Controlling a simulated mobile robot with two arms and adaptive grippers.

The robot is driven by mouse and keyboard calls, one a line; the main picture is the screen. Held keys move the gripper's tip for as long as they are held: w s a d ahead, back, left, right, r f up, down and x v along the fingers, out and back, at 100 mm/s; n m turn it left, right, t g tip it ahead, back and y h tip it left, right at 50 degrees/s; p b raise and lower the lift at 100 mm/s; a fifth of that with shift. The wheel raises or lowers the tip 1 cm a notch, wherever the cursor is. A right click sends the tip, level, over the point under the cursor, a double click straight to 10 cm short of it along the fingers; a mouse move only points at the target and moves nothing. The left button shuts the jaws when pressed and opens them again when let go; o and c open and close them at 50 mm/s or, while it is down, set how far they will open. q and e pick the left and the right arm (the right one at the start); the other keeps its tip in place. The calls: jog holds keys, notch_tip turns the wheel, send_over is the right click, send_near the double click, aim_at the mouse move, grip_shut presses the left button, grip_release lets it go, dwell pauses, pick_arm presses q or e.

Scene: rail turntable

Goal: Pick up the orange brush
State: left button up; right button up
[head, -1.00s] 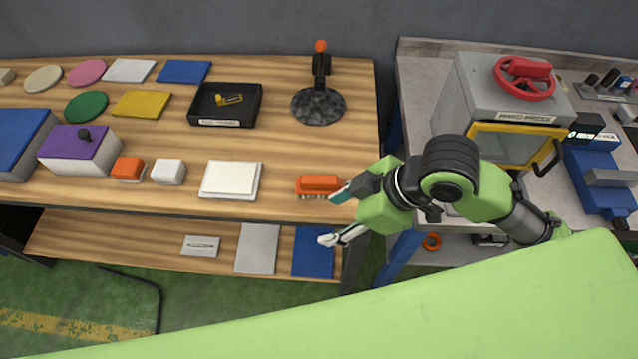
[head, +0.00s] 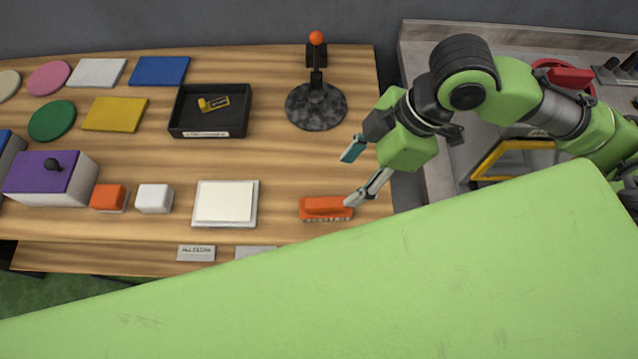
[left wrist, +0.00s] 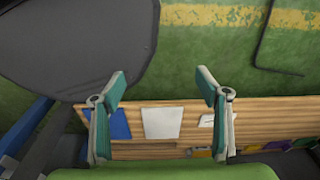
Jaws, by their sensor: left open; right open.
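The orange brush (head: 325,207) lies on the wooden table near its front edge in the head view, bristles at its lower side. My right gripper (head: 352,174) is open, its fingers pointing left. One fingertip is above and behind the brush, and the other appears at the brush's right end; I cannot tell whether it touches. Nothing is between the fingers. My left gripper (left wrist: 160,82) is open and empty in the left wrist view, above the lower shelf and green floor. It does not show in the head view.
A purple-topped box (head: 48,180) is at left. A grey bench (head: 424,60) stands at right.

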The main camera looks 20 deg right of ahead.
aim_at(329, 202)
jog(key=x, duration=0.7)
jog(key=shift+s+a+f, duration=0.3)
jog(key=shift+s+f, duration=0.05)
jog(key=shift+w+f, duration=0.1)
jog(key=shift+f, duration=0.1)
jog(key=x, duration=0.4)
jog(key=shift+w+f+p, duration=0.1)
jog(key=shift+f+p, duration=0.05)
jog(key=shift+p, duration=0.25)
jog(key=shift+w+a+f, duration=0.1)
jog(key=shift+f, duration=0.35)
pick_arm(q)
jog(key=s, duration=0.2)
jog(key=shift+s+r, duration=0.35)
pick_arm(e)
jog(key=c, duration=1.2)
